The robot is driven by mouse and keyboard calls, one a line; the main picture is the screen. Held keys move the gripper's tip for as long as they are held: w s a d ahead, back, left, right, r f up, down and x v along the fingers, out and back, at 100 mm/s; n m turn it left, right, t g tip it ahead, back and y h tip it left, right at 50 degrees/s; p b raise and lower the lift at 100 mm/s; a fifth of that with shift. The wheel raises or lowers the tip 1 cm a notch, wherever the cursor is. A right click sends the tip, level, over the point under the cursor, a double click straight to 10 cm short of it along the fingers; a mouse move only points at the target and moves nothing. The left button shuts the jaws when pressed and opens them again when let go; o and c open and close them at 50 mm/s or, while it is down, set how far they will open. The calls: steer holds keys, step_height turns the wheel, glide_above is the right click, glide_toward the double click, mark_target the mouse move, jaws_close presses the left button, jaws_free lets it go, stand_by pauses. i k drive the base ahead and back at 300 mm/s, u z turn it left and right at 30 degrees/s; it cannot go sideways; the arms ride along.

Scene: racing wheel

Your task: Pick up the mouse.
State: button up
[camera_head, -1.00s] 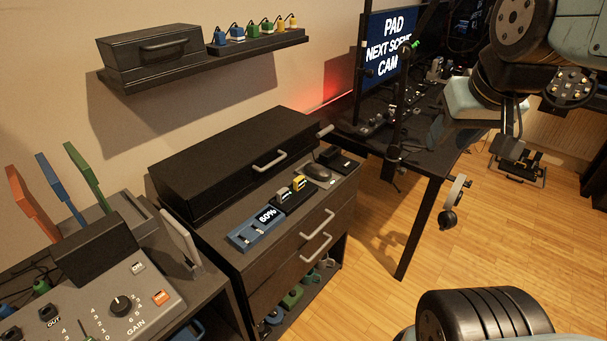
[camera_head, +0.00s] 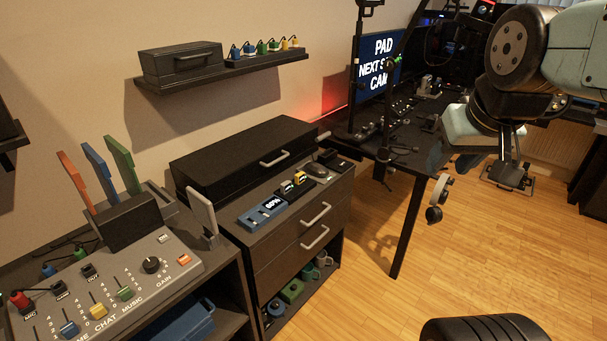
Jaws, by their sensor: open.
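A small dark grey mouse (camera_head: 317,170) lies on top of the black drawer cabinet (camera_head: 285,228), near its back right corner. It sits between a dark stand with yellow-topped items (camera_head: 293,188) and a small black box (camera_head: 333,160). My gripper (camera_head: 509,178) hangs from my arm at the right of the picture, well to the right of the mouse and apart from it. The gripper is open, and I see nothing in it.
A long black case (camera_head: 245,158) lies along the cabinet's back. A blue 60% panel (camera_head: 262,213) sits at its front left. A dark desk (camera_head: 408,158) with a monitor stands to the right. The wooden floor (camera_head: 375,290) before the cabinet is mostly clear.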

mark_target(314, 169)
steer(key=z, duration=0.2)
steer(key=i, duration=0.85)
steer(key=u, duration=0.1)
